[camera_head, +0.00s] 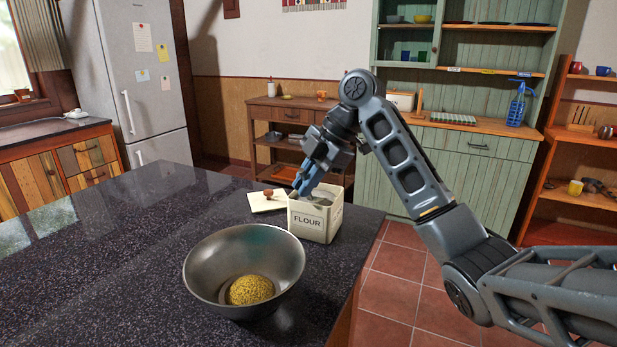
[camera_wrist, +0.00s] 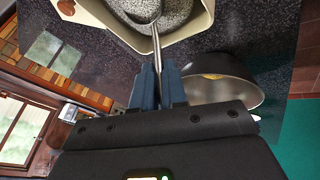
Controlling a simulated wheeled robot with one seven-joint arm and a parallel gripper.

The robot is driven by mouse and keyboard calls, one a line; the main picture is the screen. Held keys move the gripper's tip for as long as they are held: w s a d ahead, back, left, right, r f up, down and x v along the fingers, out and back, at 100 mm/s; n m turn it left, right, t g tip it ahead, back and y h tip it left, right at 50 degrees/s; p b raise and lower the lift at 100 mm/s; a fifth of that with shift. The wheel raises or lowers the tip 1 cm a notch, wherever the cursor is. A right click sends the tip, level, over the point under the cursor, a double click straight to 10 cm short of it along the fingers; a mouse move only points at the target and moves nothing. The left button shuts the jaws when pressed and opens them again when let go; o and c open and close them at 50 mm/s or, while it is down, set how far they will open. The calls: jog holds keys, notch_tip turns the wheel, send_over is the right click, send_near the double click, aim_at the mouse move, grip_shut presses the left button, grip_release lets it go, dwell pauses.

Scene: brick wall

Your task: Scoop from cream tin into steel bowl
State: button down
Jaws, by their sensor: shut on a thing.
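The cream tin (camera_head: 318,230), marked FLOUR, stands open and upright on the dark counter, behind and right of the steel bowl. It holds a grey speckled material. The wide steel bowl (camera_head: 215,262) has a yellow grainy mound (camera_head: 251,290) at its bottom. My gripper (camera_head: 302,182) points down over the tin's opening. In the wrist view my gripper (camera_wrist: 158,78) is shut on the thin metal handle of a scoop (camera_wrist: 157,45). The scoop's head is inside the tin, at the grey material; how full it is, I cannot tell.
The counter's right edge is close to the tin. The counter left of the bowl is clear. A fridge, green cupboard and shelves stand farther back.

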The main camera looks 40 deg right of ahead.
jog(key=shift+w+d+r+h+b, duration=0.1)
jog(key=shift+w+d+h+b, duration=0.2)
jog(key=shift+d, duration=0.3)
jog(key=shift+s+a+r+p, duration=0.1)
jog(key=shift+a+r+p, duration=0.1)
jog(key=shift+r+p, duration=0.8)
jog(key=shift+s+a+r+p, duration=0.15)
jog(key=shift+r+p, duration=0.35)
jog(key=shift+r, duration=0.85)
jog(key=shift+s+a+r+n+t+h, duration=0.1)
jog(key=shift+a+r+n+t+h, duration=0.1)
jog(key=shift+a+r+h, duration=0.25)
jog(key=shift+s+a+r+n+t+h, duration=0.1)
jog(key=shift+a+r+t+h, duration=0.15)
jog(key=shift+r+h, duration=0.35)
jog(key=shift+s+a+r+n+t+h, duration=0.15)
jog(key=shift+a+r+h, duration=0.2)
jog(key=shift+r, duration=0.25)
